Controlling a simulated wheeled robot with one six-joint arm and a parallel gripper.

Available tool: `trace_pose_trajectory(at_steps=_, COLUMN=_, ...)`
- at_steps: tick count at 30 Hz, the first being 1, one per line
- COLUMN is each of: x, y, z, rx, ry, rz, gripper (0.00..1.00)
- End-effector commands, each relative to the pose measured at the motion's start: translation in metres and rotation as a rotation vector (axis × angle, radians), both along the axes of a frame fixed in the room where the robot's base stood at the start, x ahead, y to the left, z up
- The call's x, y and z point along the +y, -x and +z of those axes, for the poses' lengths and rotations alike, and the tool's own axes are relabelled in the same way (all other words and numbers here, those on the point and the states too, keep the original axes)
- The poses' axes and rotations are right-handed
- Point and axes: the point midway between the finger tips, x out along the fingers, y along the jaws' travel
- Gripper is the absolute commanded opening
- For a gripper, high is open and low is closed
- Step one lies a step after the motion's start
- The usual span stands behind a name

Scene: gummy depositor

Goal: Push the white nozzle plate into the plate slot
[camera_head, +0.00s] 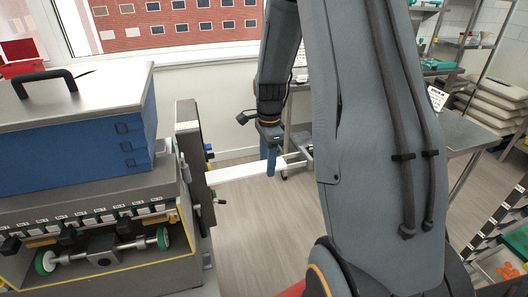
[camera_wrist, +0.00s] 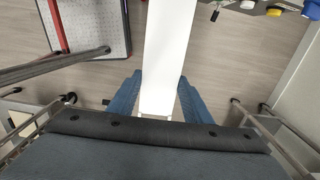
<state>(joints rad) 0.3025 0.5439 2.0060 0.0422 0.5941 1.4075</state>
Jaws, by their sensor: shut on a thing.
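The white nozzle plate (camera_head: 236,172) is long and flat and sticks out to the right from the dark side panel (camera_head: 190,150) of the depositor. Its left end meets the panel; the plate slot itself is hidden, so I cannot tell how deep the plate sits. My gripper (camera_head: 271,161) points down with blue fingers around the plate near its right part. In the wrist view the plate (camera_wrist: 168,60) runs between the two blue fingers of my gripper (camera_wrist: 160,92) and out of the top edge.
The depositor has a blue hopper (camera_head: 75,140) with a steel lid (camera_head: 75,95). A steel table (camera_head: 460,135) stands at the right. The floor (camera_head: 260,235) below the plate is clear.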

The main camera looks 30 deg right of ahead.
Motion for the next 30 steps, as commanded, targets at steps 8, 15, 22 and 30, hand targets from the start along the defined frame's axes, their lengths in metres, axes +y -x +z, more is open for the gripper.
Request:
trace_pose_trajectory(at_steps=8, x=-0.002, y=0.001, z=0.005, rx=0.001, ry=-0.001, rz=-0.029, gripper=0.05)
trace_pose_trajectory(at_steps=15, x=-0.001, y=0.001, z=0.007, rx=0.001, ry=-0.001, rz=-0.027, gripper=0.05)
trace_pose_trajectory(at_steps=22, x=0.019, y=-0.004, z=0.006, rx=0.0, ry=-0.001, rz=-0.023, gripper=0.05)
trace_pose_trajectory(at_steps=30, x=0.045, y=-0.009, z=0.006, rx=0.001, ry=-0.001, rz=-0.025, gripper=0.05)
